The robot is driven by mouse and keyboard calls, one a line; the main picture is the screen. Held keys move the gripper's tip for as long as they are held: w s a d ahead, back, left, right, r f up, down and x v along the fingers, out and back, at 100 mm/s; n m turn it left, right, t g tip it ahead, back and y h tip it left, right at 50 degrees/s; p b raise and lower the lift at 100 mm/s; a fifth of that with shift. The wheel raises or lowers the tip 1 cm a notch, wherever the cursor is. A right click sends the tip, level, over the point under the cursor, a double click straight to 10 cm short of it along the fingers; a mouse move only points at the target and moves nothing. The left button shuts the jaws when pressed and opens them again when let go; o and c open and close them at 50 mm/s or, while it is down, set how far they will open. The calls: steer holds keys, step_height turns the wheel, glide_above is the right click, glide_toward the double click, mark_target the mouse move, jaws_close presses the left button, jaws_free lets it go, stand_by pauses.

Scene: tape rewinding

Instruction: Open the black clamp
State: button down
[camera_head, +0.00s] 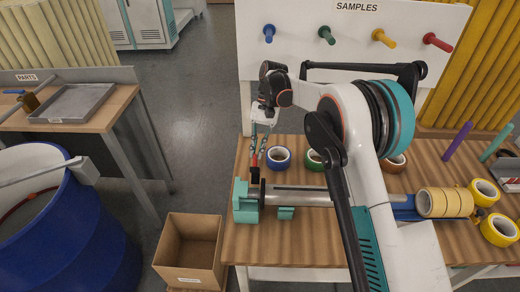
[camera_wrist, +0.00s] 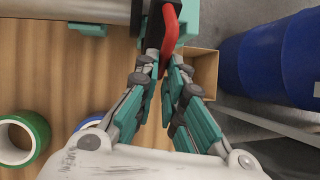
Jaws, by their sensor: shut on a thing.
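The black clamp (camera_head: 262,193) is a dark ring at the left end of the grey shaft (camera_head: 300,196), beside the teal stand (camera_head: 243,205). Its red handle (camera_head: 255,160) points up. In the wrist view the black clamp (camera_wrist: 154,24) is at the top, and the red handle (camera_wrist: 173,35) curves down between the fingertips. In the wrist view my gripper (camera_wrist: 163,66) is shut on the red handle. The fingers partly hide the handle's end.
Tape rolls, blue (camera_head: 278,157), green (camera_head: 314,159) and several yellow, lie on the wooden table. A cardboard box (camera_head: 190,250) stands below its left edge. A blue drum (camera_head: 65,235) is at far left. A board with colored pegs (camera_head: 350,25) stands behind. My arm hides the shaft's middle.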

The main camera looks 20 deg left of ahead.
steer(key=shift+w, duration=0.1)
steer(key=c, duration=1.7)
jaws_free()
